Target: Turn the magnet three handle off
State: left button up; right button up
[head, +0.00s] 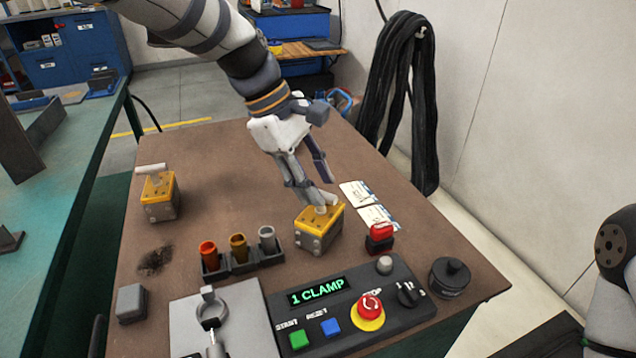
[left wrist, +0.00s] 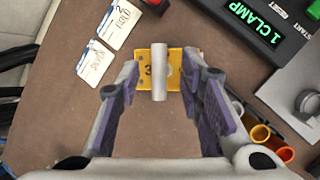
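The magnet three (head: 319,232) is a grey block with a yellow top on the brown table, near the middle. It also shows in the left wrist view (left wrist: 175,82), with a "3" on its yellow top. Its pale round handle (left wrist: 159,72) lies across the top, running up and down in that view. My left gripper (head: 311,196) is above the magnet, pointing down. In the left wrist view the fingers (left wrist: 160,78) are apart, one on each side of the handle, with gaps visible. Part of the handle is hidden by the fingers in the head view. My right gripper is out of view.
A control box (head: 345,312) reading "1 CLAMP" stands in front, with a red stop button (head: 370,306). Several coloured cups sit in a dark holder (head: 243,262) left of the magnet. Another yellow-topped magnet (head: 160,197) stands at the left. Cards (head: 377,217) lie right of the gripper.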

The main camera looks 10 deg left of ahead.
pick_arm(q)
jog(key=shift+w+d+f, duration=0.1)
jog(key=shift+d+f, duration=0.15)
jog(key=shift+f, duration=0.3)
grip_shut()
